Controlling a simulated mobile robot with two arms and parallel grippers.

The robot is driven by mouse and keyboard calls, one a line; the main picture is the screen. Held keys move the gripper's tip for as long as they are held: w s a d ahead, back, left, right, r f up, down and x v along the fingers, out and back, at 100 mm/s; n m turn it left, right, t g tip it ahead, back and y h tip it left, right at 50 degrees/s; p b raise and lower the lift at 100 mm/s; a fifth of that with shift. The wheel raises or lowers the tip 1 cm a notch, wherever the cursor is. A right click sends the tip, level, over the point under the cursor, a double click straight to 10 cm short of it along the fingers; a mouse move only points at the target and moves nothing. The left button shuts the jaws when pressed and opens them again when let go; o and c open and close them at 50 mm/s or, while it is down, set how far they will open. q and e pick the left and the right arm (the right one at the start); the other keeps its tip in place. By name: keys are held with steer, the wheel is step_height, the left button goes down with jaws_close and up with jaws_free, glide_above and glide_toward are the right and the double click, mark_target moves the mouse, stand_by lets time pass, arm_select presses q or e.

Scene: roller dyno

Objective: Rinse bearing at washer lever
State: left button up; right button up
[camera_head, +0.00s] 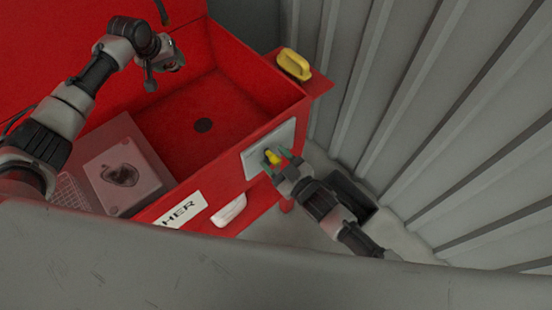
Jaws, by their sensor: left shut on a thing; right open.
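The red washer (215,160) is an open basin with a dark round drain in its floor. My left gripper (160,72) is over the back of the basin, shut on a small grey thing that seems to be the bearing (174,63); the fingers hide part of it. A dark spout (161,12) comes down at the top, beyond the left gripper and apart from it. The yellow washer lever (272,157) sits on a pale panel on the washer's outer side. My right gripper (277,160) is open, with its fingers on either side of the lever; contact cannot be told.
A white handle (230,210) is on the front. Grey corrugated walls close off the right, and a grey surface (270,265) spans the foreground.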

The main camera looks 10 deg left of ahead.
steer(key=shift+c, duration=0.4)
jaws_close()
steer(key=shift+w+d+f+m, duration=0.1)
steer(key=shift+w+d+m, duration=0.35)
steer(key=shift+m, duration=0.4)
steer(key=shift+w+d+f+m, duration=0.1)
steer(key=shift+w+d+m, duration=0.25)
steer(key=shift+m, duration=0.5)
steer(key=shift+o, duration=0.4)
jaws_free()
steer(key=v, duration=1.2)
